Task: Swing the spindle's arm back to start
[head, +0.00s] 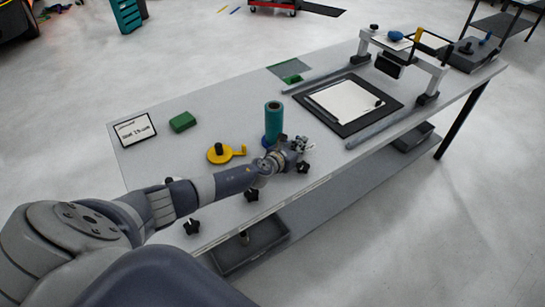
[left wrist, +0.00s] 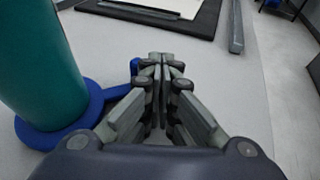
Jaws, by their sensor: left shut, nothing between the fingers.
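A teal roll (head: 273,119) stands upright on a round blue spindle base (head: 268,141). In the left wrist view the roll (left wrist: 38,65) and blue base (left wrist: 62,128) fill the left side. A blue arm (left wrist: 120,91) reaches from the base toward my fingers and ends in a short upright blue peg (left wrist: 134,67). My left gripper (head: 304,144) is shut and empty just right of the roll, low over the table. In the left wrist view its fingertips (left wrist: 160,62) meet right of the peg; I cannot tell whether they touch it. My right gripper is not in view.
A yellow spindle (head: 221,155) with a black knob and yellow arm lies left of the roll. A green block (head: 182,122) and a sign (head: 135,128) are farther left. A black-framed white sheet (head: 347,104) lies between rails. Black star knobs (head: 252,195) line the front edge.

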